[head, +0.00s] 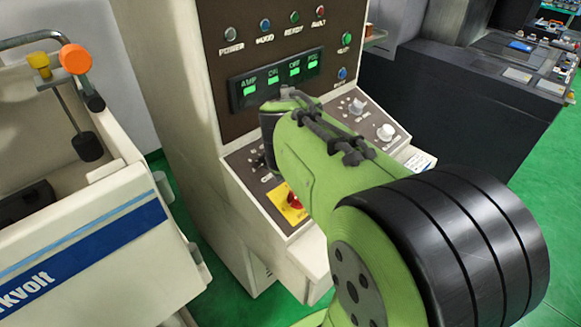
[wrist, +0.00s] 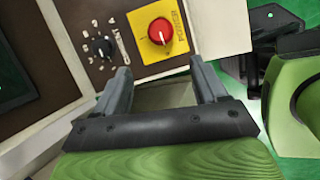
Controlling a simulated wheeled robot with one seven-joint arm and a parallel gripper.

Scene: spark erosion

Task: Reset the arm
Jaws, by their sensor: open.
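My gripper (wrist: 160,88) is open and empty in the wrist view. Its two dark grey fingers stand apart, with the control panel's lower edge between and beyond them. A red emergency knob (wrist: 160,31) on a yellow plate lies just past the fingertips. In the head view my green arm reaches across the machine's control cabinet and hides my gripper. The red knob (head: 294,201) shows there beside the arm's lower edge.
The cabinet's dark panel (head: 241,50) carries lamps and a green display (head: 276,79), with knobs on the sloped console. A black knob (wrist: 102,46) sits left of the yellow plate. A white tank (head: 86,230) stands left, a dark machine (head: 450,105) right. Green floor shows between.

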